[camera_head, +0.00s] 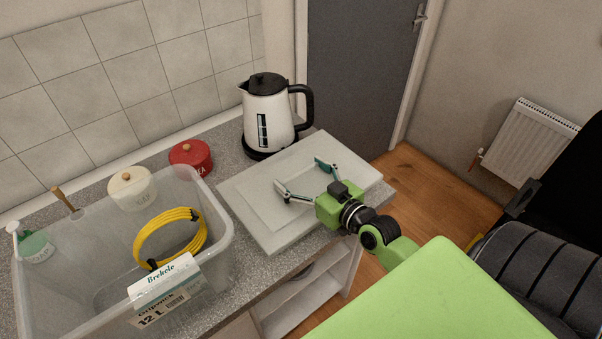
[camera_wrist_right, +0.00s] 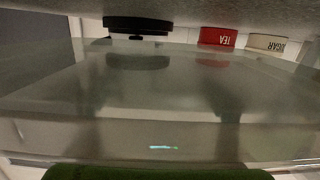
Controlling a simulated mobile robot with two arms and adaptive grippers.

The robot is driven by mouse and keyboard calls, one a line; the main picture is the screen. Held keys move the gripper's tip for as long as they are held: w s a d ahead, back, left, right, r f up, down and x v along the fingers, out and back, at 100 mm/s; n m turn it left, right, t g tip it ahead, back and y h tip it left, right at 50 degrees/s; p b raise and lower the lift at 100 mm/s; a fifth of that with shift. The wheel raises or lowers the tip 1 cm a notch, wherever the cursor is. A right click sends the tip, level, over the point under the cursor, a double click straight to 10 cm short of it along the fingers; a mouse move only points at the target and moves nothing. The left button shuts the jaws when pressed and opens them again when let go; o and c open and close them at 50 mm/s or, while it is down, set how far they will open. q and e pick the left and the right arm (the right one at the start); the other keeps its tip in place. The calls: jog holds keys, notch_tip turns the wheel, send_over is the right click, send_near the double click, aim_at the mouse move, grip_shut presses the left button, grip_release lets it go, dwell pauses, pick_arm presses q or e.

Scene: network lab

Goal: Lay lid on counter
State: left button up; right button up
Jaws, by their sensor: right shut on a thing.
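The lid (camera_head: 247,192) is a pale, rectangular, slightly see-through panel with a raised inner border. It is over the right part of the grey counter (camera_head: 222,150), close to the kettle, and its right side reaches past the counter's front edge. In the right wrist view the lid (camera_wrist_right: 150,95) fills most of the picture, seen close and upside down. I cannot tell whether its whole underside touches the counter. My left gripper is not in view.
A clear box (camera_head: 228,235) holding a coiled yellow cable (camera_head: 150,232) stands on the left counter. A white kettle (camera_head: 268,118) stands behind the lid. A red tea tin (camera_head: 190,158) and a cream sugar tin (camera_head: 131,188) stand by the wall. The floor (camera_head: 425,190) is beyond the counter's end.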

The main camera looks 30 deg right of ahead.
jog(key=o, duration=1.2)
jog(key=shift+r, duration=0.15)
jog(key=shift+r+p, duration=0.45)
jog(key=s+b, duration=0.1)
jog(key=s, duration=0.2)
jog(key=s+b, duration=0.1)
jog(key=s, duration=0.3)
jog(key=s+d+r, duration=0.1)
jog(key=s, duration=0.2)
jog(key=shift+s+b, duration=0.2)
jog(key=shift+b, duration=0.2)
jog(key=shift+s+r, duration=0.3)
jog(key=shift+s, duration=0.4)
